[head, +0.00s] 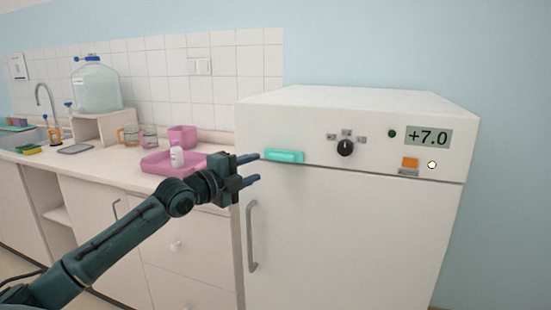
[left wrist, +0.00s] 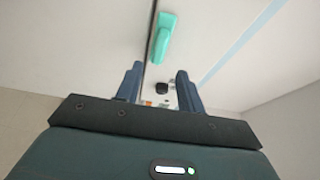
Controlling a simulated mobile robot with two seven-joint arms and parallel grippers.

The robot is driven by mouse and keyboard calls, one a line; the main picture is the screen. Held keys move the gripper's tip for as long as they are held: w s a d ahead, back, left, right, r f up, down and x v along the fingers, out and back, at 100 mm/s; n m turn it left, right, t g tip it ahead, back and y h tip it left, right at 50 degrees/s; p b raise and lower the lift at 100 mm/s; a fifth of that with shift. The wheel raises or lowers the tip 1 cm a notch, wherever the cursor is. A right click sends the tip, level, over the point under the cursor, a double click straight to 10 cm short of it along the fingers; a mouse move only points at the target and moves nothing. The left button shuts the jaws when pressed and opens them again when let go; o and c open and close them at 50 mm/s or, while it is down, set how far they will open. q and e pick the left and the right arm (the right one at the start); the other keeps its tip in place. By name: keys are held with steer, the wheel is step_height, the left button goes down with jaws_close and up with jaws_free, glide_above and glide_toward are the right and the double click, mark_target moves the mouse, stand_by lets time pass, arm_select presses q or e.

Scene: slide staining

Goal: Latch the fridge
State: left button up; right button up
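The white fridge (head: 345,230) stands at the right, its door looking closed beneath the control panel. A teal latch (head: 285,156) lies horizontal at the panel's lower left, near the seam above the door. It also shows in the left wrist view (left wrist: 161,38), beyond the fingertips. My left gripper (head: 258,168) is open and empty, its two blue fingers pointing toward the latch from the left. The fingers look close to the latch; I cannot tell whether they touch it. My right gripper is not in view.
The fridge panel has a black knob (head: 345,148), an orange button (head: 410,162) and a +7.0 display (head: 428,136). A grey door handle (head: 252,236) is below.

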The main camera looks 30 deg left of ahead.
mark_target(278, 159)
arm_select(q)
steer(key=w, duration=0.3)
steer(key=w+d+p, duration=0.1)
steer(key=w, duration=0.4)
steer(key=shift+w+d, duration=0.25)
steer(key=shift+w, duration=0.05)
steer(key=shift+c, duration=0.2)
jaws_close()
